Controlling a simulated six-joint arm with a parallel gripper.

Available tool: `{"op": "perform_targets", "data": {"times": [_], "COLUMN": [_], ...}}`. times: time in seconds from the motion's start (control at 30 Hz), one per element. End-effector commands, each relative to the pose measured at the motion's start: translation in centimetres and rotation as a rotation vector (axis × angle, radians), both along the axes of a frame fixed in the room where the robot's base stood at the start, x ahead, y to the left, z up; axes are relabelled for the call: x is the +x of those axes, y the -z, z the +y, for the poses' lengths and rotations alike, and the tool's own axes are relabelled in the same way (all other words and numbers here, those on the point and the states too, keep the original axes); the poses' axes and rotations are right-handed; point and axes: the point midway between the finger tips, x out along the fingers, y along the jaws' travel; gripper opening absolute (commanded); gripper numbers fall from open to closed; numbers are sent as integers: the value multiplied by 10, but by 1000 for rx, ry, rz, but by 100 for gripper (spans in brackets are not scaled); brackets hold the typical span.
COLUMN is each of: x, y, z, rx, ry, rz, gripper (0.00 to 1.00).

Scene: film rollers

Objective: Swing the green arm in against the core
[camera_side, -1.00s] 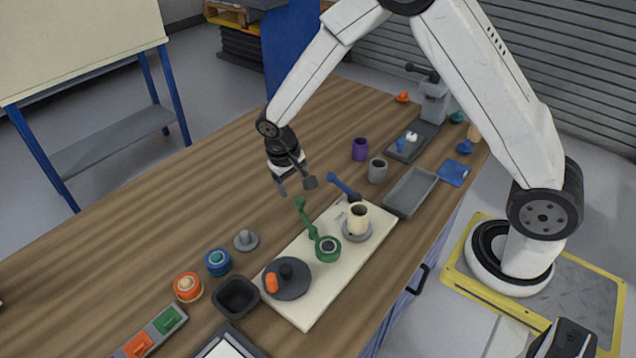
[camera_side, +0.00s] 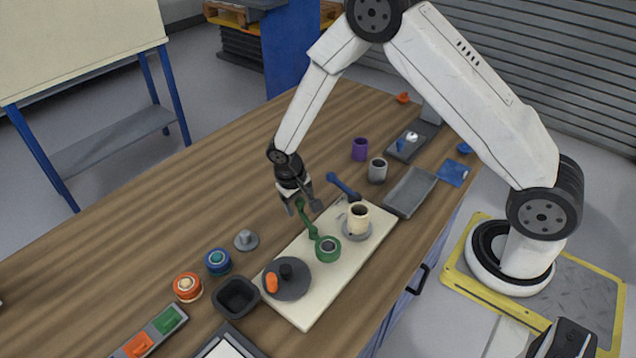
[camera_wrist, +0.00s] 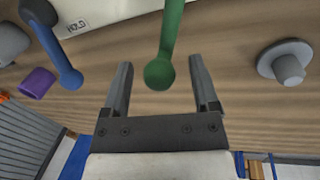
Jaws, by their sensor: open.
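The green arm (camera_side: 306,216) runs from a green ring (camera_side: 327,248) on the cream board up to a round knob at its far end. In the wrist view the green arm (camera_wrist: 171,40) comes down from the top, its knob between my open fingers, with a gap on each side. My gripper (camera_side: 303,208) is low over the far edge of the board, at the knob. It also shows in the wrist view (camera_wrist: 158,85), open and empty. A cream cylinder (camera_side: 358,218) stands on a grey round base beside the green ring. I cannot tell whether it is the core.
A blue arm (camera_side: 343,187) with a round knob lies just right of my gripper. A dark disc (camera_side: 287,290) with an orange peg is at the board's near end. A grey knob (camera_side: 246,240) stands on the wood to the left.

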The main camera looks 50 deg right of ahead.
Motion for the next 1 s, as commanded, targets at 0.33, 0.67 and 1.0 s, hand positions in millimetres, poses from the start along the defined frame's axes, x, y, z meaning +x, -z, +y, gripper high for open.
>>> {"op": "perform_targets", "data": {"times": [0.33, 0.67, 1.0], "x": [0, 0, 0], "y": [6, 6, 6], "z": [-1, -1, -1], "rx": [0, 0, 0], "ry": [1, 1, 1], "rz": [0, 0, 0], "gripper": [77, 0, 0]}}
